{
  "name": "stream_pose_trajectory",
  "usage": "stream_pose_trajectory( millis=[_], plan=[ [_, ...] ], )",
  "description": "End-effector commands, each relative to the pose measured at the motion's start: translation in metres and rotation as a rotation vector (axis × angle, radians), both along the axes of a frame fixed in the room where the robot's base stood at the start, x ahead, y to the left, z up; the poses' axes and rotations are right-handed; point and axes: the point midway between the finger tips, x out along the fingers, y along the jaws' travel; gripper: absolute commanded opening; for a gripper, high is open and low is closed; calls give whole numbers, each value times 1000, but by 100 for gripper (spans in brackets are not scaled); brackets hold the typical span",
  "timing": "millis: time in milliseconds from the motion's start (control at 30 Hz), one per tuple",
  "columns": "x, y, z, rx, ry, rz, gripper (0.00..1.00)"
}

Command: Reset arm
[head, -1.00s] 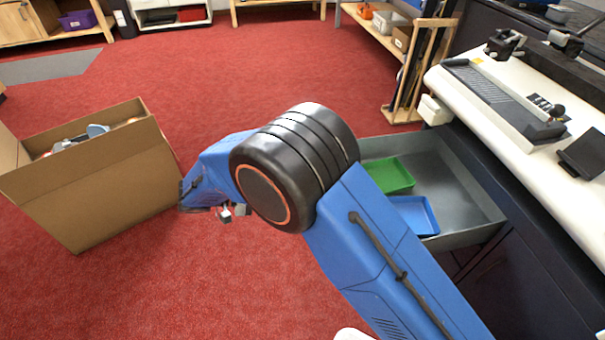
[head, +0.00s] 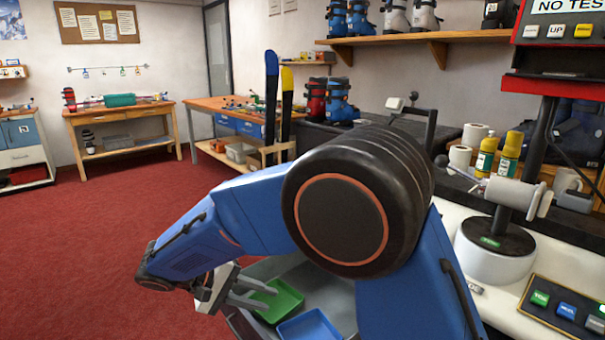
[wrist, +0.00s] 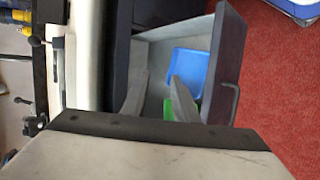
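My gripper (head: 248,293) hangs at the end of my blue arm, above the open drawer (head: 262,266). In the wrist view the two fingers of my gripper (wrist: 158,92) stand apart with nothing between them. The drawer (wrist: 229,60) also shows there, pulled out, with a blue tray (wrist: 190,68) and part of a green tray (wrist: 168,112) inside. In the head view the green tray (head: 279,300) and the blue tray (head: 310,328) lie in the drawer below and right of the fingers. My arm hides part of the drawer.
A white bench (head: 455,230) with a clamp (head: 500,200) and a button panel (head: 570,308) stands at the right. Workbenches (head: 120,115) line the back wall. Ski boots stand on a shelf (head: 420,38). The red floor (head: 90,240) at the left is clear.

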Motion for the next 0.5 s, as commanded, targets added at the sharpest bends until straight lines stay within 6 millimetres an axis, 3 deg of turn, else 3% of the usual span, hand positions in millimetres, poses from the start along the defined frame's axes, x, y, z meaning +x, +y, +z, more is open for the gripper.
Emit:
stream_pose_trajectory(
  millis=[100, 500],
  plan=[
    [6, -44, 19, 70, 38, -46, 27],
    [-5, -170, 60, 312, 117, -160, 27]
  ],
)
